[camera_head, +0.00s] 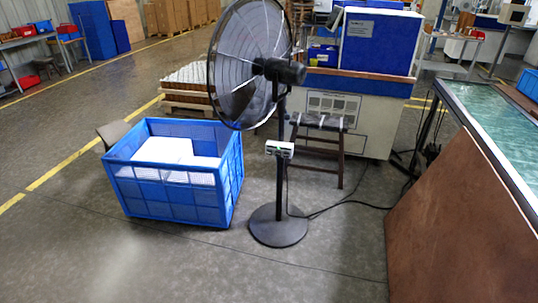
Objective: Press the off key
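A black pedestal fan (250,62) stands on the floor in the middle, its round grille turned to the left and its round base (278,226) flat on the floor. A small pale control box (280,149) sits on the fan's pole, below the motor. It has dark and greenish marks on its front. The keys are too small to tell apart, so I cannot make out which is the off key. Neither of my grippers is in view.
A blue crate (218,196) with white contents stands left of the fan. A dark stool (340,150) and a white cabinet (368,132) are behind it. A cable (335,206) runs right from the fan. A brown-sided table (455,225) fills the right. The front floor is clear.

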